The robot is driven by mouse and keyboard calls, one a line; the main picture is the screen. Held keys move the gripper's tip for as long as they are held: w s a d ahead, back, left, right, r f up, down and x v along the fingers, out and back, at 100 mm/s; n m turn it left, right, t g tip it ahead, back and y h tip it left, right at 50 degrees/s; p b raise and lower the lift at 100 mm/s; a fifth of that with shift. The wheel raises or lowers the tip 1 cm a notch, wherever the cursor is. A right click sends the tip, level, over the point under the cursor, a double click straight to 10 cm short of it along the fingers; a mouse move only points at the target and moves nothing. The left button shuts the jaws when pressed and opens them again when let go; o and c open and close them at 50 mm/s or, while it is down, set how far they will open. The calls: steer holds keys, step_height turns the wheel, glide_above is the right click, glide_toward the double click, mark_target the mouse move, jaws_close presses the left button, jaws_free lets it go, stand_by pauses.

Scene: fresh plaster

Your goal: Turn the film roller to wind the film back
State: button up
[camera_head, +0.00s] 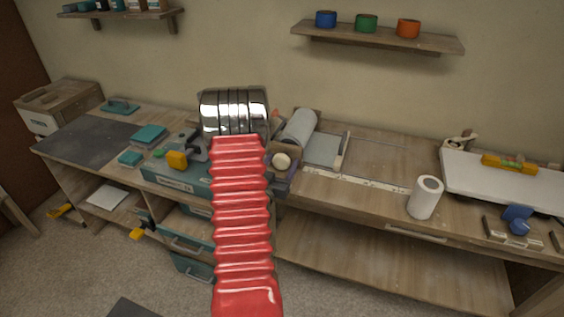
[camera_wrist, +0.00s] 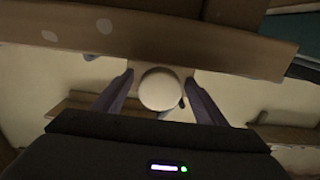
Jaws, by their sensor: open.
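The film roller (camera_head: 299,128) is a pale grey cylinder lying on the bench behind my gripper, with a pale sheet of film (camera_head: 322,149) to its right. A round cream knob (camera_head: 281,161) shows at its near end; whether it is joined to the roller is hidden. In the wrist view, the knob (camera_wrist: 160,91) sits between the two dark fingers of my gripper (camera_wrist: 158,79). The fingers are apart, with a gap on both sides of the knob. In the head view, my red arm hides part of my gripper (camera_head: 285,172).
A white paper roll (camera_head: 425,197) stands upright on the bench (camera_head: 375,160) to the right. A white board (camera_head: 510,185) lies at far right. The bench behind the paper roll is clear.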

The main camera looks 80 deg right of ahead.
steer(key=shift+c, duration=0.3)
steer(key=c, duration=0.9)
steer(key=shift+s+d, duration=0.1)
steer(key=shift+d, duration=0.25)
steer(key=shift+c, duration=0.3)
steer(key=shift+a+m, duration=0.3)
steer(key=shift+a, duration=0.1)
